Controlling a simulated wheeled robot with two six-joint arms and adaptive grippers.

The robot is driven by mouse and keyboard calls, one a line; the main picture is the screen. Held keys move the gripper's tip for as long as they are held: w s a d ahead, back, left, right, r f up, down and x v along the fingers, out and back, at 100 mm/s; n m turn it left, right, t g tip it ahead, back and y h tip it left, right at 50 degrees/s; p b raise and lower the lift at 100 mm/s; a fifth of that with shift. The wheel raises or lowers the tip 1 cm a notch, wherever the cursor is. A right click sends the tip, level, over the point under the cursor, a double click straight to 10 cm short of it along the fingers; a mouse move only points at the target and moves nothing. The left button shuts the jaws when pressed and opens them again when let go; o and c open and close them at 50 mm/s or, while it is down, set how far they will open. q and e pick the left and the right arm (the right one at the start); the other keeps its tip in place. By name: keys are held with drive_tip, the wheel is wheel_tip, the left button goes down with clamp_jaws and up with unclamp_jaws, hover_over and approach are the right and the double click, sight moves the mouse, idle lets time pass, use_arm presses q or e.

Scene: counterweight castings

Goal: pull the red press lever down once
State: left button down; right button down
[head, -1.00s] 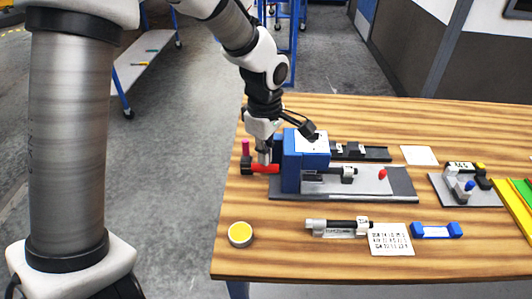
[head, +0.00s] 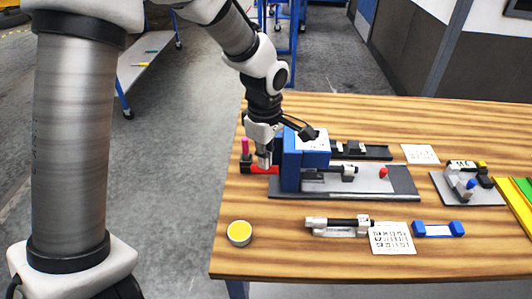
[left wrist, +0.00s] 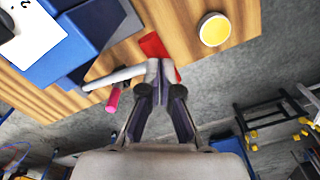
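The red press lever (head: 264,170) sticks out to the left from the blue press body (head: 292,163), near the table's left edge, and lies about level. My left gripper (head: 264,162) points down right over the lever, at or touching its top. In the left wrist view the fingertips (left wrist: 158,72) are together, with the red lever (left wrist: 152,45) showing behind and on both sides of them. Whether they touch it is hard to tell. My right gripper is not in view.
A pink peg (head: 245,147) on a dark block stands left of the lever. A yellow-topped round tin (head: 239,233) sits near the front left corner. A grey base plate (head: 390,183) with a small red knob extends right of the press.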

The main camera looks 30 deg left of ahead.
sight(265, 172)
use_arm(q)
drive_tip(key=shift+f+b, duration=1.45)
drive_tip(key=shift+f, duration=0.95)
drive_tip(key=shift+r, duration=0.1)
wheel_tip(265, 172, up, 10)
drive_tip(key=p, duration=0.9)
drive_tip(key=shift+f, duration=0.2)
drive_tip(key=shift+f, duration=0.1)
